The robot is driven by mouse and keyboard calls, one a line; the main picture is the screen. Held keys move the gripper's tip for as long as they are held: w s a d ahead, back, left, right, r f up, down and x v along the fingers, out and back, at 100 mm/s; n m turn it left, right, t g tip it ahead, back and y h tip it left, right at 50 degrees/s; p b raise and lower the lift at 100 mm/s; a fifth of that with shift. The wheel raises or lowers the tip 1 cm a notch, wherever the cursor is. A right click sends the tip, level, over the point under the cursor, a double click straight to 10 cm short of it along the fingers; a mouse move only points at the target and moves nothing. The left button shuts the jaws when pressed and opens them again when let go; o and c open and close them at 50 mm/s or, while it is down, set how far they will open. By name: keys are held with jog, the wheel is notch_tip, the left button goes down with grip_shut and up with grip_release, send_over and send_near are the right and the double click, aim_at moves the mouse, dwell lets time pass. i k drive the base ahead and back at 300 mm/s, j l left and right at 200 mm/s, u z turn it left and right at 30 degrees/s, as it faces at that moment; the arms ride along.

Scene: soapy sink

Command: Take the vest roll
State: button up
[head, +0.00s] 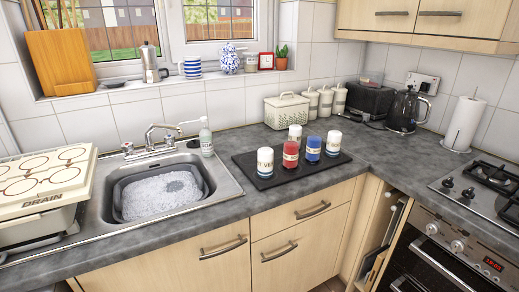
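Several short upright rolls stand on a dark flat tray (262,180) on the worktop, right of the sink. The front left roll (265,161) is white with a dark band near its base, and its label seems to begin with "VE"; the rest is too small to read. A red roll (290,155) and a blue roll (313,149) stand beside it. A second white roll (295,134) stands behind, and another white roll (333,143) with a blue base stands at the right. Their labels are too small to read. My gripper is not in view.
The sink (228,187) holds a grey basin (118,205) of suds. A soap bottle (206,138) stands at its back right corner. A cream bin (287,112), black kettle (404,110) and paper towel (463,124) stand behind and right. Worktop (385,165) right of the tray is clear.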

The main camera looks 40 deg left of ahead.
aim_at(265, 169)
jog(key=i+l+u, duration=0.15)
jog(key=i+u, duration=0.35)
jog(key=i+l+u, duration=0.2)
jog(key=u, duration=0.25)
jog(key=i+l+u, duration=0.35)
jog(key=u, duration=0.15)
jog(key=i+l+u, duration=0.2)
jog(key=l+u, duration=0.25)
